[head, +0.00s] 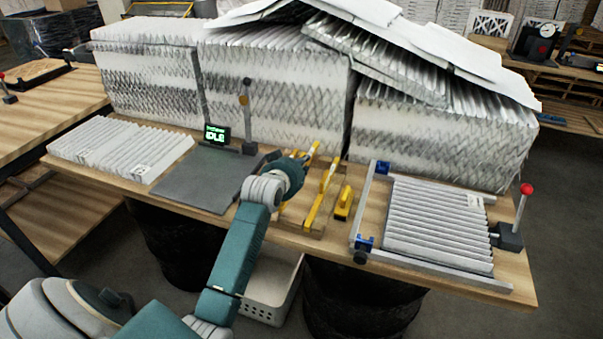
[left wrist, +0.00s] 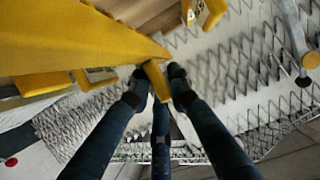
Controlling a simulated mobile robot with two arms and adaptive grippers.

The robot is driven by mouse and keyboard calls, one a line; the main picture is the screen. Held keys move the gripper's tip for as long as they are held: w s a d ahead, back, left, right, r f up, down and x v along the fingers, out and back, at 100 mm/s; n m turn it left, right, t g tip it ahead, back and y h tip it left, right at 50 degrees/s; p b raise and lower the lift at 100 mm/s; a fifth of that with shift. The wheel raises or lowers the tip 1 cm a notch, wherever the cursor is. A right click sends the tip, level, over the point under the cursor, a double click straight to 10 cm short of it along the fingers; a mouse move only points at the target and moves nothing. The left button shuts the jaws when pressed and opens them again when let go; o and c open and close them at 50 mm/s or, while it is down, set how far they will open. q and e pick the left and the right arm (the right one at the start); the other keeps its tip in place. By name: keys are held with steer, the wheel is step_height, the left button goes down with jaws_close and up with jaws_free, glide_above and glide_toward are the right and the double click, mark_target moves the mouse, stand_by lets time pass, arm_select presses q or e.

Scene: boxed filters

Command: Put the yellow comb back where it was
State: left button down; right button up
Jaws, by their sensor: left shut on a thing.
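My left gripper (head: 306,158) reaches over the wooden tool board (head: 318,229) on the bench. It is shut on a yellow tool, taken as the yellow comb (head: 313,149); only part of it shows past the fingers. In the left wrist view the fingertips (left wrist: 161,78) close on a narrow yellow piece (left wrist: 155,78); its teeth cannot be made out. A long yellow tool (head: 320,197) and a short yellow block (head: 343,203) lie on the board right of the gripper. A big yellow shape (left wrist: 85,52) fills the upper left of the wrist view. My right gripper is not in view.
Stacked pleated filters (head: 275,100) stand behind the board. A dark plate (head: 205,180) and a small display (head: 216,134) are to the left, with a post (head: 247,110). A metal frame holding a filter (head: 437,225) is on the right. A white basket (head: 268,295) is below.

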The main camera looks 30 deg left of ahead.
arm_select(q)
step_height(320, 180, down, 3)
steer(key=shift+r, duration=0.1)
steer(key=shift+f, duration=0.4)
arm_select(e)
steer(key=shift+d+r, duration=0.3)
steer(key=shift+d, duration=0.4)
arm_select(q)
steer(key=shift+f, duration=0.1)
steer(key=shift+f, duration=0.45)
steer(key=c, duration=1.6)
jaws_free()
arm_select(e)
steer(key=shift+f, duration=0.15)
arm_select(q)
steer(key=shift+r, duration=0.1)
